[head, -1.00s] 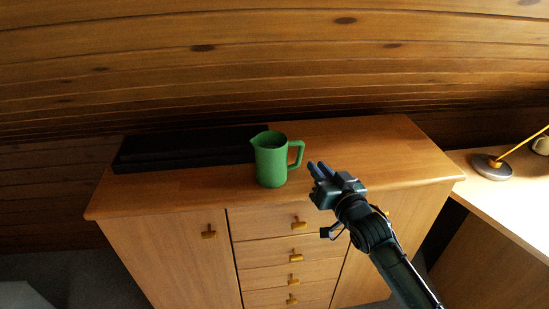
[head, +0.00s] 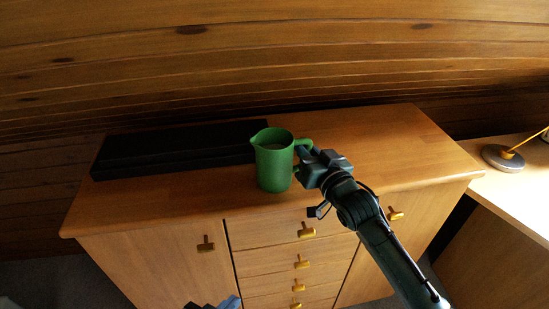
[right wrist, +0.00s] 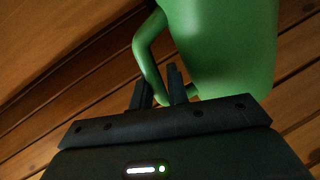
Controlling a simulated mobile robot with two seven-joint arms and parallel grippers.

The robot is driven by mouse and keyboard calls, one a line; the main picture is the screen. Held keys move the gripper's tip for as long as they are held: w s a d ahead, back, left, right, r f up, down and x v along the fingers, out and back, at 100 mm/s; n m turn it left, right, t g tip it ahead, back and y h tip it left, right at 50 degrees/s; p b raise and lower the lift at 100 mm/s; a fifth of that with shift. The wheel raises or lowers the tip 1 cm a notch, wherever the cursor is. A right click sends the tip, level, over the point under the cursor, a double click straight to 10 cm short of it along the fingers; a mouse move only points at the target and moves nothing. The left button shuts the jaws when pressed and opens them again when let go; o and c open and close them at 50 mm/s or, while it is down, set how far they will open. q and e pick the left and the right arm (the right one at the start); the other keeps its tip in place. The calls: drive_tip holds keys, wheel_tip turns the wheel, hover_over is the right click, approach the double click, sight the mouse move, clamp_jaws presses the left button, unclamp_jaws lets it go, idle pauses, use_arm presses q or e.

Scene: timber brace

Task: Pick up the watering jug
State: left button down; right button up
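The green watering jug (head: 273,168) stands upright on the wooden cabinet top, its spout to the left and its handle (head: 304,145) to the right. My right gripper (head: 301,160) is at the handle. In the right wrist view the jug (right wrist: 225,45) is close, and its handle (right wrist: 147,50) passes between the two fingers (right wrist: 160,88). The frames do not show whether the fingers press on it. My left gripper (head: 231,302) shows only partly at the bottom edge of the head view, below the cabinet top and away from the jug.
A long black box (head: 170,152) lies behind and left of the jug. The cabinet top (head: 390,145) is clear to the right. A desk (head: 520,195) with a lamp (head: 503,157) stands at the right. A plank wall (head: 270,60) rises behind.

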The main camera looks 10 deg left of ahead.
drive_tip(key=shift+s+r, duration=0.1)
drive_tip(key=shift+s, duration=0.05)
drive_tip(key=shift+c, duration=0.4)
clamp_jaws()
drive_tip(key=shift+r, duration=5.1)
